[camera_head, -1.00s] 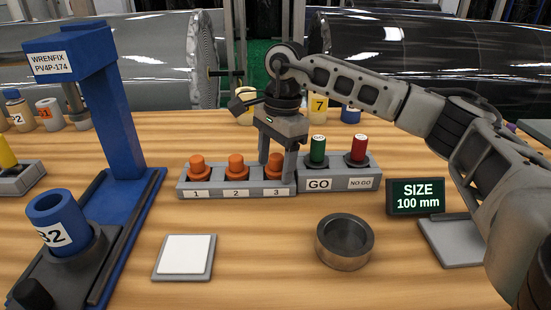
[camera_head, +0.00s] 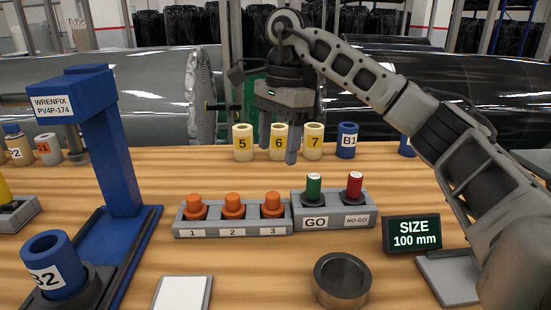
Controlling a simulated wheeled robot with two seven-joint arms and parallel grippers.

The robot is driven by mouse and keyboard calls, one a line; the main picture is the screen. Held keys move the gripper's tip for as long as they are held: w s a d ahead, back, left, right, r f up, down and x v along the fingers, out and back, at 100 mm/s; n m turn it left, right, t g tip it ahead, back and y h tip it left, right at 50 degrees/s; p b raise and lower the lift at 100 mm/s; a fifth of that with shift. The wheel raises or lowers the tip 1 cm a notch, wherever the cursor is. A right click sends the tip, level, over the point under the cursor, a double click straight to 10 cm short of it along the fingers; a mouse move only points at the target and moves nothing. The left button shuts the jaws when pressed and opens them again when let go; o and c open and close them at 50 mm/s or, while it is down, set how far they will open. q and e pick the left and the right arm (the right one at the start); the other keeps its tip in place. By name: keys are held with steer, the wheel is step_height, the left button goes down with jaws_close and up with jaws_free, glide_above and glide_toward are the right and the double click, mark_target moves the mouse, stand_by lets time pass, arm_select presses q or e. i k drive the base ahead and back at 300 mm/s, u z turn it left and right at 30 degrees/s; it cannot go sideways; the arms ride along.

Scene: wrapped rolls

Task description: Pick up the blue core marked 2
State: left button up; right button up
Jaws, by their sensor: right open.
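The blue core marked B2 (camera_head: 55,268) stands upright, open end up, in a dark round holder at the foot of the blue press (camera_head: 118,150), at the lower left. My right gripper (camera_head: 278,143) is open and empty, fingers pointing down, above the back of the table by the cream core marked 6 (camera_head: 280,134). It is far to the right of B2 and farther back. My left gripper is out of view.
An orange-peg rack (camera_head: 233,230), GO/NO GO block (camera_head: 338,222), metal ring (camera_head: 341,281), white pad (camera_head: 182,294) and size display (camera_head: 411,234) occupy the middle and front.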

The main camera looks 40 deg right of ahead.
mark_target(50, 257)
steer(key=k, duration=1)
